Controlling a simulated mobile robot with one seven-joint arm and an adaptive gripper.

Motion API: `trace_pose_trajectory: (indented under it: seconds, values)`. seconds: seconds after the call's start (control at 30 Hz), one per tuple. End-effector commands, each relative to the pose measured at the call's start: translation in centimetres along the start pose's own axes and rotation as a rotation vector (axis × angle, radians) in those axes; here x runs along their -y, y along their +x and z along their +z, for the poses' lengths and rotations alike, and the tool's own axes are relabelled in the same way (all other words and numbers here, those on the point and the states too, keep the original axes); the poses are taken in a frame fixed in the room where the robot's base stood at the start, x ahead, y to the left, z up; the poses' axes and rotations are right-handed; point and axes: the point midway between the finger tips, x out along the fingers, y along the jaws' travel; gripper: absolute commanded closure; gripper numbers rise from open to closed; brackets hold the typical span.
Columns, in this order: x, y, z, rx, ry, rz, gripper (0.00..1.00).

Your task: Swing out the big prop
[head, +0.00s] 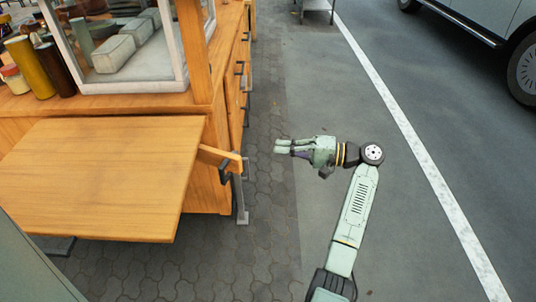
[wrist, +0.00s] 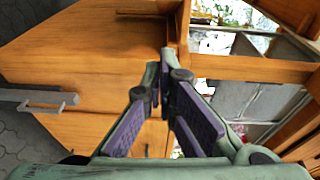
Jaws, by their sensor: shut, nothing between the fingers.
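A short wooden arm (head: 220,157) with a dark handle (head: 225,172) sticks out from the cart's side, beside the raised leaf (head: 100,180); it looks like the big prop, though I cannot be sure. Much of it is hidden behind the leaf and cart. My gripper (head: 279,146) is shut and empty, to the right of the handle and apart from it, pointing left toward the cart. In the wrist view the fingers (wrist: 160,82) are close together before wooden panels (wrist: 95,50). A grey bar handle (wrist: 42,99) shows at the left there.
A glass case (head: 140,45) and several bottles (head: 30,65) stand on the cart top. Drawers with dark handles line the cart's side (head: 238,75). A grey metal leg (head: 241,200) stands below the arm. Paving and road (head: 400,200) on the right are clear up to a parked vehicle (head: 490,40).

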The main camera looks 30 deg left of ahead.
Motion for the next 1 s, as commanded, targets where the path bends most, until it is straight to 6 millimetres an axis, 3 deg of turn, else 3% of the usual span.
trace_pose_trajectory:
  seconds: [0.1,0.23,0.67,0.8,1.0]
  values:
    - [-0.4,-1.1,0.9,0.038,0.034,-0.037,1.0]
    - [-0.2,0.1,1.1,0.043,0.035,-0.041,1.0]
    - [0.3,9.0,1.4,0.042,0.034,-0.038,1.0]
    - [0.3,9.1,3.5,0.038,0.034,-0.039,1.0]
    - [0.2,9.4,5.0,0.038,0.032,-0.038,1.0]
